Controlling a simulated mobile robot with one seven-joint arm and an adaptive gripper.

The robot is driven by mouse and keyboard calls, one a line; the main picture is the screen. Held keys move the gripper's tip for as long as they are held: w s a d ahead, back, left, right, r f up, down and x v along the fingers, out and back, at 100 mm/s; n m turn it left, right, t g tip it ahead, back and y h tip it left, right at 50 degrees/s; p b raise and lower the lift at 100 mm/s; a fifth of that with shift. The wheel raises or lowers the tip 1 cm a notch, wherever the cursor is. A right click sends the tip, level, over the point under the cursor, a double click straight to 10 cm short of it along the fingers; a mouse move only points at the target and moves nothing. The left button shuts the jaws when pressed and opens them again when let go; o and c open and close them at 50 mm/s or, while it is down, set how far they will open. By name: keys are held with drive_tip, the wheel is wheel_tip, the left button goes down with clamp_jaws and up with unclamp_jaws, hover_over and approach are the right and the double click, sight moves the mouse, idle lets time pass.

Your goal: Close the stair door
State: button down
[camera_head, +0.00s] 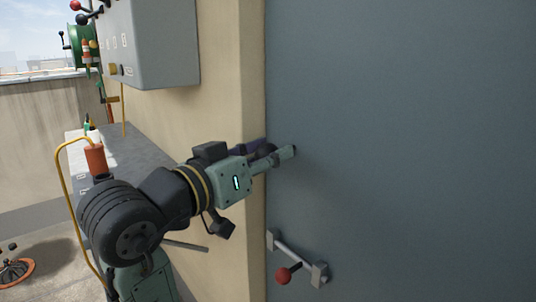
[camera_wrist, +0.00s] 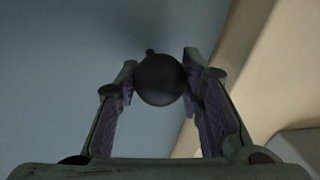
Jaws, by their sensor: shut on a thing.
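The stair door (camera_head: 420,120) is a plain blue-grey panel that fills the right of the head view, beside the edge of a beige wall. It is the blue-grey surface (camera_wrist: 60,60) in the wrist view. My gripper (camera_head: 277,155) is at the door's left edge. In the wrist view its two purple-lined fingers are shut on a dark round knob (camera_wrist: 160,82), with a short dark stem behind it. The knob is mostly hidden by the fingers in the head view. I cannot tell whether the door is fully shut.
A bolt-like bar with a red ball (camera_head: 283,275) sits lower on the door. A grey box (camera_head: 155,45) hangs on the beige wall (camera_head: 232,80) above a grey bench (camera_head: 135,148). An orange-ringed item (camera_head: 15,272) lies on the floor at left.

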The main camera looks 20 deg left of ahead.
drive_tip(key=shift+s+a, duration=0.25)
drive_tip(key=shift+s, duration=0.2)
drive_tip(key=c, duration=1.4)
unclamp_jaws()
drive_tip(key=shift+s, duration=0.1)
drive_tip(key=shift+c, duration=0.2)
drive_tip(key=shift+o, duration=0.6)
drive_tip(key=shift+s+a+r, duration=0.1)
drive_tip(key=shift+s, duration=0.05)
drive_tip(key=shift+o, duration=1.2)
drive_tip(key=v, duration=1.1)
drive_tip(key=shift+s, duration=0.4)
